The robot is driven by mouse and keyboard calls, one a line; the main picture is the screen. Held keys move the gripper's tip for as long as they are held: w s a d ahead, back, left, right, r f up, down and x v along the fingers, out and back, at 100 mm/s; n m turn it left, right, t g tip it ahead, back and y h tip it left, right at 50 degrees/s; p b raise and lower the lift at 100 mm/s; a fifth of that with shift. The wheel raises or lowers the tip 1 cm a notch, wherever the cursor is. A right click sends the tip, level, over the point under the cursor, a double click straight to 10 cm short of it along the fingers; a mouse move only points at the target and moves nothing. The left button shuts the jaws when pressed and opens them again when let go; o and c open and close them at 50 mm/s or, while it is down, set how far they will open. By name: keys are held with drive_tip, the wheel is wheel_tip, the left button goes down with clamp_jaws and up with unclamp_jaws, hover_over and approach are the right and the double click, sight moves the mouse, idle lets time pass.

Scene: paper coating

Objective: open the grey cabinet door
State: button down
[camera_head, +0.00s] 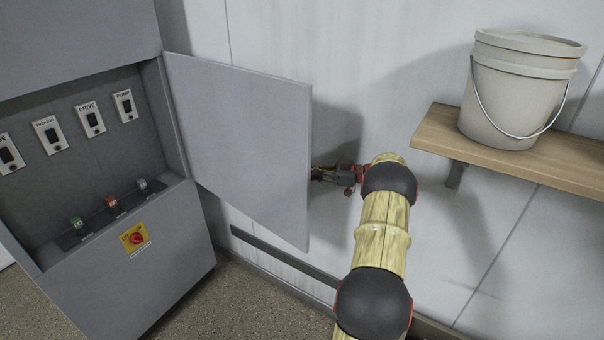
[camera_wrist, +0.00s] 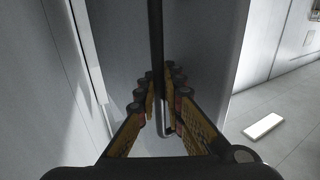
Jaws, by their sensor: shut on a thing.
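The grey cabinet (camera_head: 110,270) stands at the left in the head view. Its door (camera_head: 240,140) is swung wide open, hinged on the cabinet's right side and extending toward the wall. My gripper (camera_head: 322,174) is at the door's free edge, partly hidden behind it. In the wrist view my gripper (camera_wrist: 163,105) has its two fingers closed around a dark vertical bar handle (camera_wrist: 156,45) on the door face (camera_wrist: 205,45). The handle is hidden in the head view.
Inside the cabinet are several labelled switches (camera_head: 89,119) and small coloured buttons. A red knob on a yellow plate (camera_head: 135,237) is on its lower front. A bucket (camera_head: 519,90) stands on a wooden wall shelf (camera_head: 440,142) at the right, near my arm. The white wall is close behind the door.

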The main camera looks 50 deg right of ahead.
idle(0.3)
drive_tip(key=c, duration=2)
unclamp_jaws()
drive_tip(key=shift+s, duration=0.1)
drive_tip(key=shift+o, duration=0.2)
drive_tip(key=w+a+m+t+h+b, duration=0.1)
drive_tip(key=w+a+h+b, duration=0.1)
drive_tip(key=a, duration=1.3)
drive_tip(key=w+a+m+t+h+b, duration=0.1)
drive_tip(key=w+a+m+h+b, duration=0.1)
drive_tip(key=a, duration=1.2)
drive_tip(key=shift+w+a+h, duration=0.35)
drive_tip(key=shift+w+h, duration=0.05)
drive_tip(key=shift+w, duration=0.25)
drive_tip(key=s+d+p, duration=0.1)
drive_tip(key=s+d, duration=0.4)
drive_tip(key=d, duration=0.2)
drive_tip(key=shift+s, duration=0.25)
drive_tip(key=shift+p, duration=0.5)
drive_tip(key=shift+c, duration=0.4)
